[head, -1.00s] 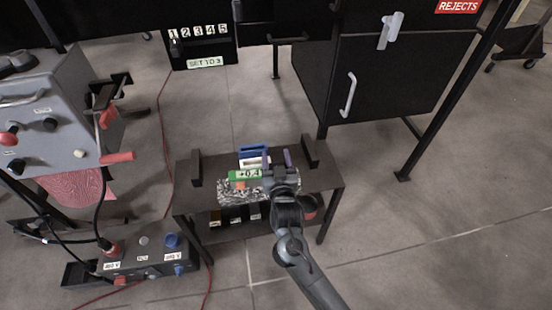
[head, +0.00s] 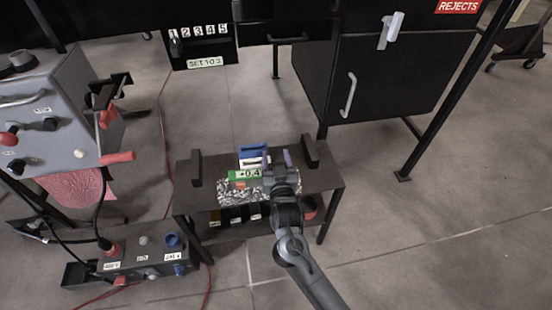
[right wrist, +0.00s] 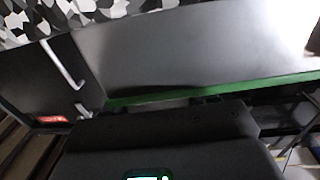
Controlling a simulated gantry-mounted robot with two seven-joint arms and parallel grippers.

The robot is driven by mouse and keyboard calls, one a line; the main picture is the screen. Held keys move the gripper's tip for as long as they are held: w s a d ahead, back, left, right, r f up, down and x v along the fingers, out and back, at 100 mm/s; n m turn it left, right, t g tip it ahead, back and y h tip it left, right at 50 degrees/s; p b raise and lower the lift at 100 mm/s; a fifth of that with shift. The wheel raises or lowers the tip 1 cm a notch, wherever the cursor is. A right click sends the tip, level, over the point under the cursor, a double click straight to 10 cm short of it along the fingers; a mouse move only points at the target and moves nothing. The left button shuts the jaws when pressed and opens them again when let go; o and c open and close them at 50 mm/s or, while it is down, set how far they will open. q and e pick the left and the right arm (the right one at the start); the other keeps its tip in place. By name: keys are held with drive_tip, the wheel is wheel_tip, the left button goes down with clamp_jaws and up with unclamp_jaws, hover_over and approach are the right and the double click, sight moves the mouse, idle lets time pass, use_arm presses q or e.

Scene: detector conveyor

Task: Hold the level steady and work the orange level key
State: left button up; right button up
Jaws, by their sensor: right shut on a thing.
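The level shows a green face reading about +0.4 (head: 245,174) and sits on a small dark table (head: 325,178) in the head view. An orange patch that looks like its key (head: 240,185) shows just below the reading. A black-and-white speckled surface (head: 228,193) lies in front of it and also fills the top of the right wrist view (right wrist: 100,10). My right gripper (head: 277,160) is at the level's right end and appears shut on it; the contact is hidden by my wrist. My left gripper is not in view.
Dark upright posts (head: 195,168) stand on the table. A blue-and-white item (head: 253,155) is behind the level. A grey control box (head: 50,115) and a lower knob box (head: 150,262) stand left, with cables. A dark cabinet (head: 385,80) stands at upper right.

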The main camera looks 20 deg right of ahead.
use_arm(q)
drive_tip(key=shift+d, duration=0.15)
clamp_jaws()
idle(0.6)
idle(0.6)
